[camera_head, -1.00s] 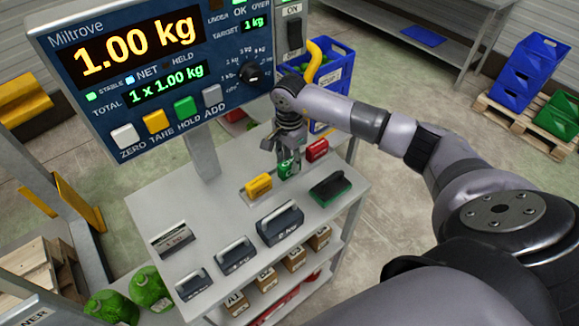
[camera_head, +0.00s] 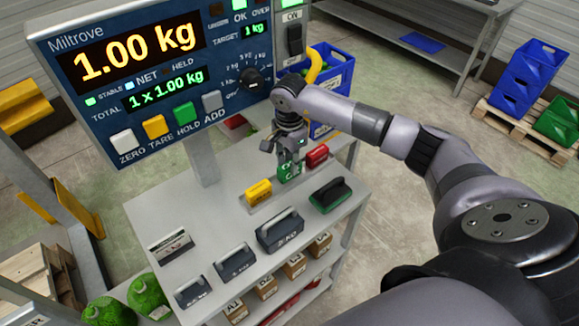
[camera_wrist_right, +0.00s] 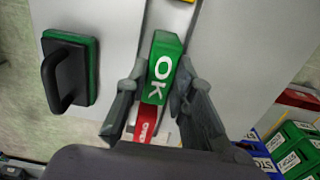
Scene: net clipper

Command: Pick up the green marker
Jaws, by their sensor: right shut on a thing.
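The green marker (camera_head: 290,170), with white "OK" lettering, is in my right gripper (camera_head: 288,152) in the head view. In the right wrist view the green marker (camera_wrist_right: 162,68) lies between the two fingers of the right gripper (camera_wrist_right: 154,90), which is shut on it. The head view shows it at about the height of the table's marker slots; whether it is clear of the surface is hard to tell. The yellow marker (camera_head: 258,192) stands to its left and the red marker (camera_head: 317,155) to its right. My left gripper is not in view.
The grey table (camera_head: 225,205) carries a green-and-black eraser-like block (camera_head: 330,195) and several dark handled weights (camera_head: 280,231). A large scale display (camera_head: 150,75) stands behind at left. A blue crate (camera_head: 335,75) is behind the gripper. Free table surface lies left of the yellow marker.

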